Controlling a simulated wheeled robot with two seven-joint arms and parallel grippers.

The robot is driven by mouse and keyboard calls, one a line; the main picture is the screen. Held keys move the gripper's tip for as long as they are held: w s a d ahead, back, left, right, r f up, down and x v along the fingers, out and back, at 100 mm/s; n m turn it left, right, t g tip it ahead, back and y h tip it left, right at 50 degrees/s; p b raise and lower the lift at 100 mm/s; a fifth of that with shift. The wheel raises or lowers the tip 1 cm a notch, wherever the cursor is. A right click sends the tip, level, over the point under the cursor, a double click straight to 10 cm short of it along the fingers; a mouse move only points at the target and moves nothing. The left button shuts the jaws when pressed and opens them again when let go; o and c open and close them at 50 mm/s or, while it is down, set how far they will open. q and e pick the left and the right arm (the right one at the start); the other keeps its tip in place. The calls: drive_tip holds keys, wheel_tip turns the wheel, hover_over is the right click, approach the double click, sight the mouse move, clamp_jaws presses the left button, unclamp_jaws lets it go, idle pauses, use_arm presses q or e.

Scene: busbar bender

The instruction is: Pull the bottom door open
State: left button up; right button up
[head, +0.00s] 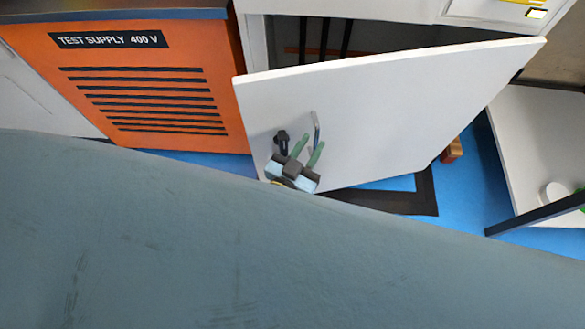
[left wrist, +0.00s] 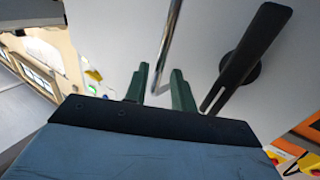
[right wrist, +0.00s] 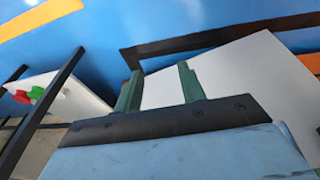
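The white bottom door (head: 390,105) stands partly open in the head view, its left edge swung out from the cabinet and a dark gap above it. A grey bar handle (head: 315,125) and a black latch lever (head: 282,140) are on its face. My left gripper (head: 311,146) is at the handle's lower end. In the left wrist view, the handle (left wrist: 168,40) runs between its green fingers (left wrist: 160,78), which are apart with gaps beside the bar. The black lever (left wrist: 245,60) is to their right. My right gripper (right wrist: 158,78) is open and empty, seen only in the right wrist view.
An orange test supply cabinet (head: 130,85) stands left of the door. Blue floor (head: 480,185) with dark floor marking (head: 400,202) lies below it. A white surface (head: 540,150) with a dark bar (head: 540,213) is at the right. A small brown object (head: 452,151) is by the door.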

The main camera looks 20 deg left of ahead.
use_arm(q)
drive_tip(key=p+v, duration=0.2)
drive_tip(key=v, duration=0.8)
use_arm(e)
wheel_tip(320, 180, down, 5)
drive_tip(key=s+d, duration=0.1)
drive_tip(key=d, duration=0.2)
drive_tip(key=shift+s+f, duration=0.15)
use_arm(q)
drive_tip(key=shift+s, duration=0.1)
